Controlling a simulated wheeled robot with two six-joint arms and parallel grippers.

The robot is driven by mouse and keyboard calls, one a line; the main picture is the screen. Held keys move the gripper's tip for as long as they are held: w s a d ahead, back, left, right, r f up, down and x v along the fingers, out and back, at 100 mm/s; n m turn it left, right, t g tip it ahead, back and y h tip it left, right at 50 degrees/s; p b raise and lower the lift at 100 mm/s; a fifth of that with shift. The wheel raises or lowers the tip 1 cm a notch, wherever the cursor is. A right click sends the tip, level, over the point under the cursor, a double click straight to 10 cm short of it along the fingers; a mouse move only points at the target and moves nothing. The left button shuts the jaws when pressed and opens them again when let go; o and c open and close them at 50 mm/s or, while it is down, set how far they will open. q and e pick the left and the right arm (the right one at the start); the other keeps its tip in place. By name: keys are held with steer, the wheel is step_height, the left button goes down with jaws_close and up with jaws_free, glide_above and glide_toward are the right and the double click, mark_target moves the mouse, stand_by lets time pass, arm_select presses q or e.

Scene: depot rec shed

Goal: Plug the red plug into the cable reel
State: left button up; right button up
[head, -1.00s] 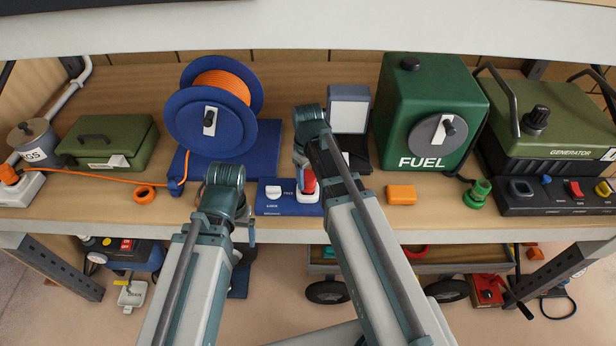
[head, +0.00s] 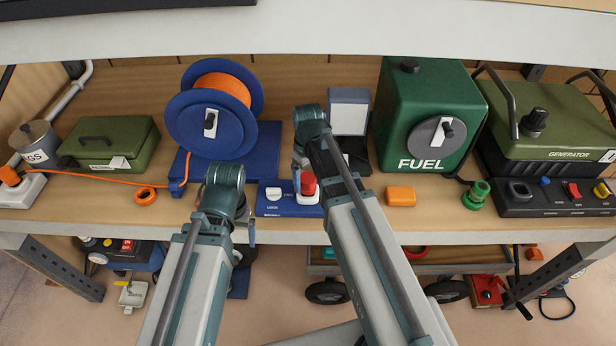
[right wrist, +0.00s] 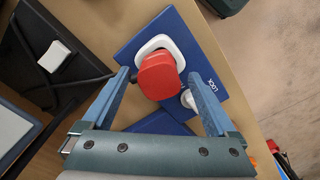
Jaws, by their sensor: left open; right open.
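The red plug (head: 308,183) stands on a white round socket on a small blue panel (head: 290,208) at the shelf's front. It also shows in the right wrist view (right wrist: 158,76). In the head view my right arm hides most of this gripper (head: 301,166). The cable reel (head: 180,128), a blue drum with orange cable, stands on a blue base behind left. My left gripper (head: 250,232) is mostly hidden behind its arm, near the shelf edge.
A white lock knob (head: 274,193) sits on the panel beside the plug. A green fuel tank (head: 400,110), an orange block (head: 401,195) and a green ring-shaped part (head: 476,195) stand to the right. An orange ring (head: 145,194) lies left.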

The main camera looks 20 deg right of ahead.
step_height(320, 180, up, 13)
steer(key=p, duration=1.2)
steer(key=shift+f, duration=0.2)
step_height(320, 180, down, 13)
steer(key=b, duration=1.3)
steer(key=shift+f, duration=0.15)
